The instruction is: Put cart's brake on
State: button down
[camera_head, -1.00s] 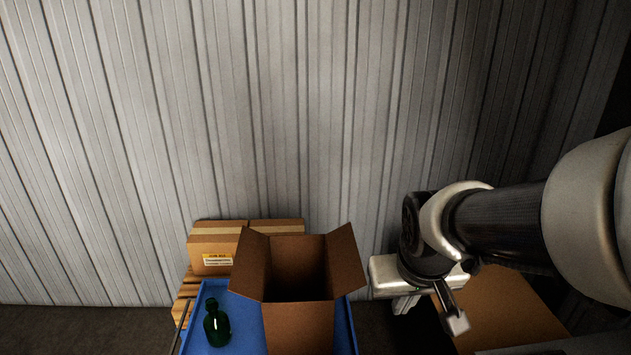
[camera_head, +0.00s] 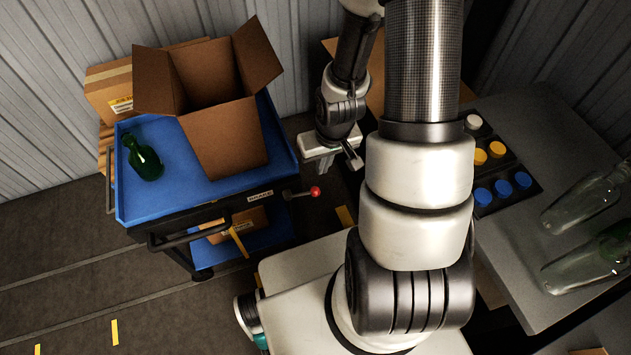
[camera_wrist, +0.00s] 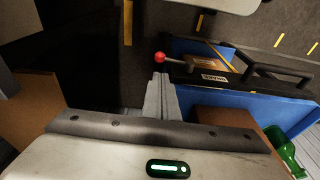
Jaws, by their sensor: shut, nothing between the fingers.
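The blue cart (camera_head: 129,207) stands left of my arm in the head view. Its brake lever ends in a red knob (camera_head: 315,192) and sticks out to the right beside a label reading BRAKE (camera_head: 260,196). In the wrist view the red knob (camera_wrist: 160,58) is just beyond my fingertips, with the lever running right to the cart (camera_wrist: 262,101). My gripper (camera_head: 352,160) is shut and empty, behind and to the right of the knob in the head view. The fingers (camera_wrist: 158,82) look close together and apart from the knob.
An open cardboard box (camera_head: 222,138) and a green bottle (camera_head: 145,160) stand on the cart. A grey table (camera_head: 545,125) at the right holds clear bottles (camera_head: 583,203) and a black tray of coloured caps (camera_head: 497,165). Floor is free left of the cart.

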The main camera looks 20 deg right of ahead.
aim_at(319, 193)
jog(key=w+f, duration=0.1)
jog(key=f, duration=0.3)
jog(key=f+b, duration=0.1)
jog(key=f, duration=0.4)
jog(key=w+f+b, duration=0.1)
jog(key=f, duration=0.3)
jog(key=shift+w+a+f, duration=0.2)
jog(key=shift+w+f, duration=0.15)
jog(key=shift+f, duration=0.1)
jog(key=shift+d+f+y+b, duration=0.2)
jog(key=shift+f+y+b, duration=0.15)
jog(key=shift+f+y, duration=0.35)
jog(key=shift+d+f+y+b, duration=0.15)
jog(key=shift+f+y+b, duration=0.25)
jog(key=shift+y, duration=0.4)
jog(key=shift+a+f+m+y+b, duration=0.2)
jog(key=shift+f+m+y+b, duration=0.35)
jog(key=shift+f+y, duration=1.05)
jog(key=a+f+y+b, duration=0.1)
jog(key=a+f+b, duration=0.3)
jog(key=f+b, duration=0.1)
jog(key=shift+y+b, duration=0.3)
jog(key=shift+b, duration=0.15)
jog(key=shift+a, duration=0.15)
